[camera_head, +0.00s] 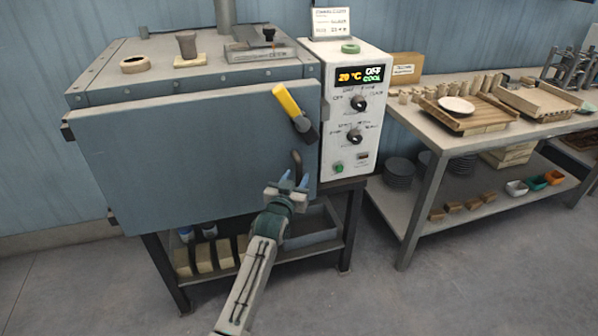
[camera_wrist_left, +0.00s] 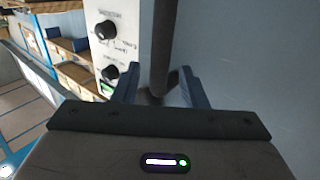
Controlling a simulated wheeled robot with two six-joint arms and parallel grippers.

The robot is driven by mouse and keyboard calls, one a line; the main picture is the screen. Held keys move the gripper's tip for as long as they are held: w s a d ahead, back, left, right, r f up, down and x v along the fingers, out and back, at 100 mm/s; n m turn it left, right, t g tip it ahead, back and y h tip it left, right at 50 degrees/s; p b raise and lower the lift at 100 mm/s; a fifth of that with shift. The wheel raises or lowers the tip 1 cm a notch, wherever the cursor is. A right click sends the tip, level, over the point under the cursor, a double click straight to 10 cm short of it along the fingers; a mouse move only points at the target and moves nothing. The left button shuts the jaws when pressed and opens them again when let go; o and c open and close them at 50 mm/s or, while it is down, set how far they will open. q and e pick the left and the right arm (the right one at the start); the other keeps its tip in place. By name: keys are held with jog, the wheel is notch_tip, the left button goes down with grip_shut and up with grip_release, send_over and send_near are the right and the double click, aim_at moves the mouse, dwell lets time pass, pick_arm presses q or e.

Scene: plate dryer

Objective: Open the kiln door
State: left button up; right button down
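The kiln has a large grey-blue door (camera_head: 190,150) that looks closed against its body. A yellow-handled latch (camera_head: 288,101) sits at the door's upper right, tilted, with its dark end toward the lower right. Below it is a dark upright door handle (camera_head: 297,163), which also shows as a dark bar (camera_wrist_left: 164,45) in the left wrist view. My left gripper (camera_head: 289,180) is at the handle's lower end. Its fingers (camera_wrist_left: 160,86) are apart, one on each side of the bar, with gaps visible. My right gripper is not in view.
The control box (camera_head: 340,155) right of the door reads 20 °C, OFF, COOL. A workbench (camera_head: 440,140) with wooden trays stands at the right. The kiln stand (camera_head: 348,225) has a lower shelf with blocks. Open floor (camera_head: 390,300) lies in front.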

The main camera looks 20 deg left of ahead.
aim_at(298, 175)
pick_arm(q)
jog(key=shift+w, duration=1.7)
grip_shut()
